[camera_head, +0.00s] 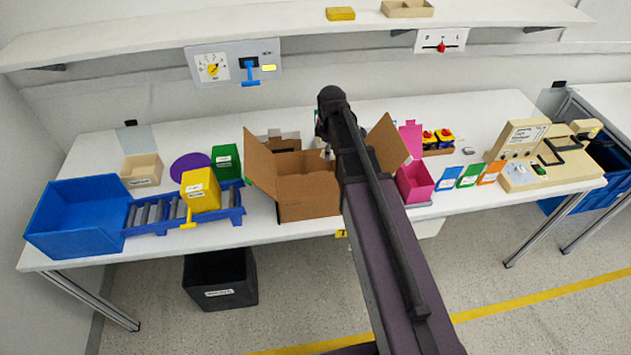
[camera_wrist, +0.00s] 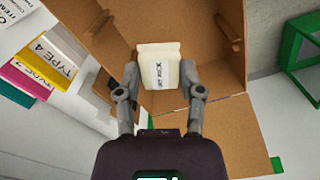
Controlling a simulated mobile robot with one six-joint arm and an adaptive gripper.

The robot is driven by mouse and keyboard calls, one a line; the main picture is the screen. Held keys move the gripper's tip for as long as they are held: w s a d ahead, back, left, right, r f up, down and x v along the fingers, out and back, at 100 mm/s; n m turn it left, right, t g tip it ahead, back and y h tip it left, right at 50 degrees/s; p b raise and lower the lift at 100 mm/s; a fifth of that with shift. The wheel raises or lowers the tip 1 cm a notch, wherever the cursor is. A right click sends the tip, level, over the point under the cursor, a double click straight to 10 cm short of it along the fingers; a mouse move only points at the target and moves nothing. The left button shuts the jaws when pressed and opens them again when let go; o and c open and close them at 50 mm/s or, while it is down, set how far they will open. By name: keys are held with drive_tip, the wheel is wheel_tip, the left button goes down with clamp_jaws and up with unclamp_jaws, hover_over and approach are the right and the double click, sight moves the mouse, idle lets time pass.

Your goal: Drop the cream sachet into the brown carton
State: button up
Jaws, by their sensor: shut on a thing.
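The brown carton (camera_head: 308,198) stands open on the table in the head view, with its side flaps spread. It fills much of the wrist view (camera_wrist: 208,35). The cream sachet (camera_wrist: 160,52), with a white printed label, is between the two fingers of my gripper (camera_wrist: 160,72) in the wrist view. My gripper is shut on it and holds it over the carton's opening. I cannot tell how deep it hangs. In the head view my gripper (camera_head: 327,150) is mostly hidden behind my arm, and I cannot make out the sachet there.
A green box (camera_head: 226,160), a yellow box (camera_head: 201,190) on a blue roller stand and a blue bin (camera_head: 82,215) lie left of the carton. A pink box (camera_head: 413,183) stands close on its right. A shelf (camera_head: 280,28) runs along the wall above.

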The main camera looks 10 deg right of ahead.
drive_tip(key=shift+f, duration=0.1)
drive_tip(key=shift+f+b, duration=2.9)
drive_tip(key=shift+b, duration=0.15)
drive_tip(key=o, duration=0.8)
drive_tip(key=shift+s+d+m, duration=0.1)
drive_tip(key=shift+s+m, duration=3.25)
drive_tip(key=shift+s, duration=0.7)
drive_tip(key=shift+s+d+m, duration=0.1)
drive_tip(key=shift+s+m, duration=3.25)
drive_tip(key=shift+s, duration=0.65)
